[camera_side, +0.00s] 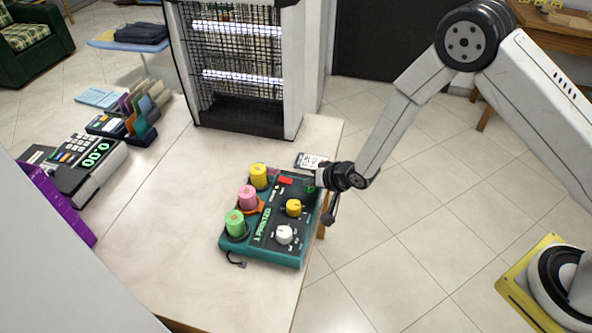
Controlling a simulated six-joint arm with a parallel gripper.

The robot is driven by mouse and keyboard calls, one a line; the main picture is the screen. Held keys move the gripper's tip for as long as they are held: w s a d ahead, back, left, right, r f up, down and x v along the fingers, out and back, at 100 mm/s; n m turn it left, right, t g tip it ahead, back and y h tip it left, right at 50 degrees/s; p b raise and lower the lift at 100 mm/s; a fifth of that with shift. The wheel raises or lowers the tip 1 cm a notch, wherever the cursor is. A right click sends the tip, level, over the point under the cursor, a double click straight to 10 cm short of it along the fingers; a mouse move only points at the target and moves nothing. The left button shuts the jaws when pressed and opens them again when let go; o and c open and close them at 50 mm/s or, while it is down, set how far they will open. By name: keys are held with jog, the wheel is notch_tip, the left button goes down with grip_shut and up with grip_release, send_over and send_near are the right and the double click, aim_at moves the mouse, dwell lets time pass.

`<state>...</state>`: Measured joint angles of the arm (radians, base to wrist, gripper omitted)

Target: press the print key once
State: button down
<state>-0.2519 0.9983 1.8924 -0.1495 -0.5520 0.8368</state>
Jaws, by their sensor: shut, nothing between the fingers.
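A teal label printer (291,259) with a dark top panel sits near the right edge of the counter. It carries yellow, pink and green spools on its left side. Its panel has a red key (285,180), a yellow knob (293,207) and a white knob (284,234). A dark green part (309,186) shows at the panel's upper right corner, right by my gripper. Which control is the print key cannot be read. My gripper (318,180) is shut and empty at that corner, to the right of the red key. Whether it touches the printer cannot be told.
A caged heater-like unit (237,65) with lit tubes stands behind the printer. A small printed card (311,161) lies beyond the printer. The counter (165,235) left of the printer is clear.

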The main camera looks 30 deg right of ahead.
aim_at(312, 189)
jog(key=shift+r, duration=0.1)
dwell(0.3)
jog(key=shift+r, duration=0.7)
jog(key=shift+r, duration=2.5)
